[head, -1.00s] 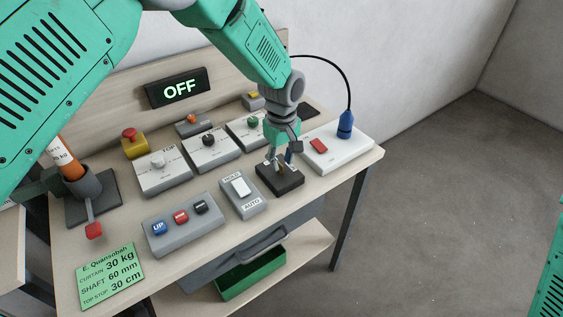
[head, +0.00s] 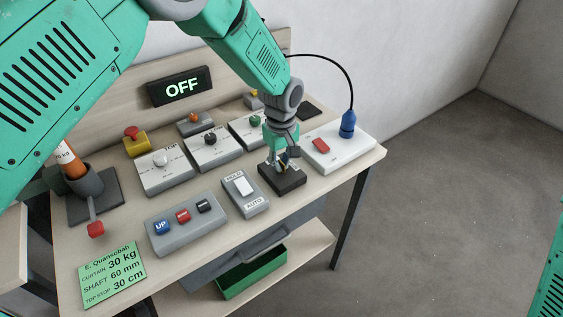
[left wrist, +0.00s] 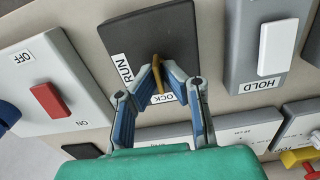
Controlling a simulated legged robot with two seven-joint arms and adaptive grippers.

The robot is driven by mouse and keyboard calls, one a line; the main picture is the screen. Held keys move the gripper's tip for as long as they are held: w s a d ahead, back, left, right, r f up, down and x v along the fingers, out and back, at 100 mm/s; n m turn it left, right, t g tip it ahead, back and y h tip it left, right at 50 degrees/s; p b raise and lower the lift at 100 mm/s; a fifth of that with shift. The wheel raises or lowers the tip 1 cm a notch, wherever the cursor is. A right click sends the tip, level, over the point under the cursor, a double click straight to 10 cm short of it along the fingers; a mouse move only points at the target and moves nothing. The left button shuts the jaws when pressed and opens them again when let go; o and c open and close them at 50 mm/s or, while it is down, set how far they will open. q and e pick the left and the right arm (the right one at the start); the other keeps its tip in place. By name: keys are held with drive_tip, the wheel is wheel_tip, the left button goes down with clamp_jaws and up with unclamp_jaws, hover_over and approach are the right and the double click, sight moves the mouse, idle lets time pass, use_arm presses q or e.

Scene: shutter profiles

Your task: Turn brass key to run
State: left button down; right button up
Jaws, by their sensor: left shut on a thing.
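The brass key (left wrist: 157,84) stands in a black switch block (left wrist: 150,22) marked RUN and LOCK. In the left wrist view its lower end lies by the LOCK label (left wrist: 172,96), and the RUN label (left wrist: 122,68) is left of it. My left gripper (left wrist: 157,75) is shut on the key, with blue-and-grey fingers on either side of it. In the head view the left gripper (head: 283,160) is over the black block (head: 285,183), and the key is mostly hidden by the fingers. A display (head: 180,88) reads OFF. My right gripper is not in view.
A grey HOLD/AUTO switch box (head: 244,208) is left of the block. A white box with a red rocker (head: 321,145) and blue cable plug (head: 347,124) is to the right. Knob boxes stand behind. Black, red and blue buttons (head: 182,216) are at front left.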

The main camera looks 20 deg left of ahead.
use_arm(q)
drive_tip(key=shift+s+d, duration=0.1)
drive_tip(key=shift+d, duration=0.1)
drive_tip(key=m, duration=0.4)
drive_tip(key=m+p, duration=0.1)
drive_tip(key=m, duration=0.3)
drive_tip(key=shift+m, duration=0.4)
drive_tip(key=m, duration=0.4)
drive_tip(key=shift+s, duration=0.1)
drive_tip(key=m, duration=0.4)
drive_tip(key=shift+m, duration=0.3)
drive_tip(key=c, duration=1.7)
unclamp_jaws()
drive_tip(key=shift+c, duration=0.2)
drive_tip(key=shift+s+a+r, duration=0.1)
